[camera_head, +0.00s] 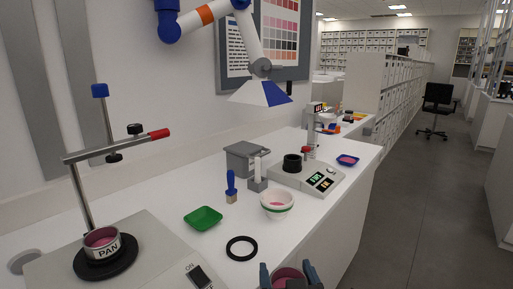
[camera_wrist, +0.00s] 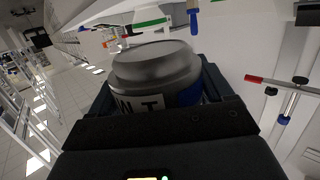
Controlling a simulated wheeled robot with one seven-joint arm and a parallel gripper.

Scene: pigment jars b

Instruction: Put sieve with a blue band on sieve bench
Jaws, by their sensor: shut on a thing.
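My gripper (camera_head: 288,273) is at the bottom of the head view, in front of the table's near edge. It is shut on a round metal sieve (camera_wrist: 155,68) with a blue band (camera_wrist: 190,95) and a partly hidden lettered white label. In the head view the sieve (camera_head: 287,280) shows a pink inside between the fingers, cut off by the frame edge. At the left a pale bench unit (camera_head: 150,245) with an ON switch carries a black disc (camera_head: 105,262) and a cup marked PAN (camera_head: 101,240) with pink in it. I cannot tell whether this unit is the sieve bench.
A post with a clamp arm (camera_head: 120,145) rises over the PAN cup. A green tray (camera_head: 203,218), a black ring (camera_head: 242,248), a brush (camera_head: 231,186), a white bowl (camera_head: 277,205) and a scale (camera_head: 318,180) stand on the white table. A lamp (camera_head: 262,93) hangs above.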

